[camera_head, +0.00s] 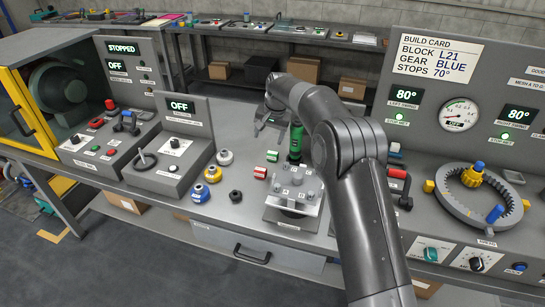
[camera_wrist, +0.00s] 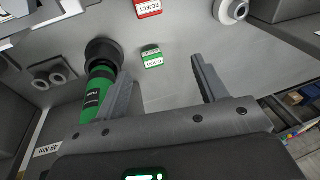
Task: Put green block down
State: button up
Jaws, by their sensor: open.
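The green block (camera_wrist: 153,59), with a white label reading GOOD, rests on the grey bench top. It also shows in the head view (camera_head: 272,156), left of the fixture plate. My gripper (camera_wrist: 164,75) is open and empty. In the wrist view the block appears between and just beyond the fingertips, with no contact visible. In the head view my gripper (camera_head: 260,128) is behind the block, over the bench. A similar red block (camera_wrist: 148,8) marked REJECT also lies on the bench and shows in the head view (camera_head: 260,172).
A green-handled tool (camera_wrist: 97,95) stands close beside my left finger; it also shows in the head view (camera_head: 296,140). A clear-topped fixture (camera_head: 295,185) is in front of it. Several ringed parts (camera_head: 212,173) lie left. A ring gear (camera_head: 482,195) is right.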

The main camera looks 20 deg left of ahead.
notch_tip(320, 180, down, 2)
jog(key=w+t+h, duration=0.1)
jog(key=h, duration=0.1)
jog(key=t, duration=0.1)
send_over(273, 152)
jog(key=s, duration=0.3)
jog(key=shift+m, duration=0.4)
notch_tip(273, 152, down, 6)
jog(key=shift+w+f, duration=0.1)
jog(key=shift+w+x, duration=0.2)
jog(key=shift+x, duration=0.95)
jog(key=shift+w+x, duration=0.15)
jog(key=shift+x, duration=1)
jog(key=shift+c, duration=0.5)
jog(key=c, duration=1.1)
